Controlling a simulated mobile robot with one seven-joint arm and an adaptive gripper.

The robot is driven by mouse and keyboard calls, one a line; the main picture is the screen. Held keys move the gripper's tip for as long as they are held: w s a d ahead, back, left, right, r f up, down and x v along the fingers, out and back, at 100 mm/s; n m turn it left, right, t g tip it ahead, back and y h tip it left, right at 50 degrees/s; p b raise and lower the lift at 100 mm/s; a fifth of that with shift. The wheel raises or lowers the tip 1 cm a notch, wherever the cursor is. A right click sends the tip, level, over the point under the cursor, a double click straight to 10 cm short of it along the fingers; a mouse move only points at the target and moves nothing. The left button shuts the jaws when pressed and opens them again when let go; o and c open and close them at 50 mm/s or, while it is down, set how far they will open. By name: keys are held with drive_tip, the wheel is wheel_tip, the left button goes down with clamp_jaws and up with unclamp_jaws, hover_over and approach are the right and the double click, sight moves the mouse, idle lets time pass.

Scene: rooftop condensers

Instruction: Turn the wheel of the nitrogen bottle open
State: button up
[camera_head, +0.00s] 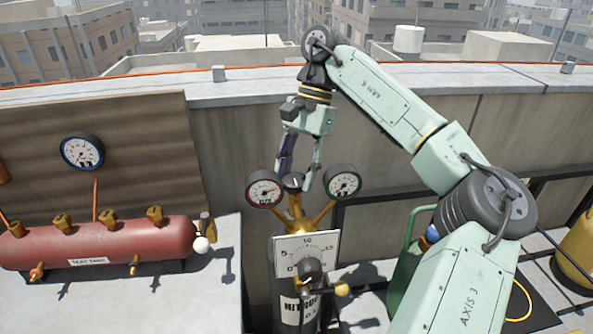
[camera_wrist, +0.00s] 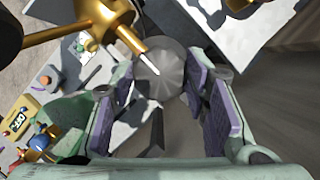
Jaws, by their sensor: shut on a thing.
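The nitrogen bottle (camera_head: 293,312) stands at lower centre in the head view, partly behind a white dial plate (camera_head: 320,241). Its brass top carries two round gauges, and a dark grey wheel (camera_head: 292,183) with a white mark sits between them. My gripper (camera_head: 298,178) reaches down from above and is shut on the wheel. In the wrist view the grey ribbed wheel (camera_wrist: 160,75) lies between the purple finger pads, its white pointer slanting to the left. Exact pad contact is hard to see.
A left gauge (camera_head: 265,188) and a right gauge (camera_head: 342,182) flank the wheel closely. A red test tank (camera_head: 100,243) lies on the left ledge. A black knob (camera_head: 310,269) juts in front of the dial plate. A parapet wall (camera_head: 240,140) runs behind.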

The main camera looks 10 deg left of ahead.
drive_tip(key=o, duration=1.1)
drive_tip(key=shift+o, duration=0.2)
drive_tip(key=shift+r, duration=0.1)
drive_tip(key=v, duration=0.7)
drive_tip(key=shift+r, duration=0.15)
drive_tip(key=shift+w, duration=0.1)
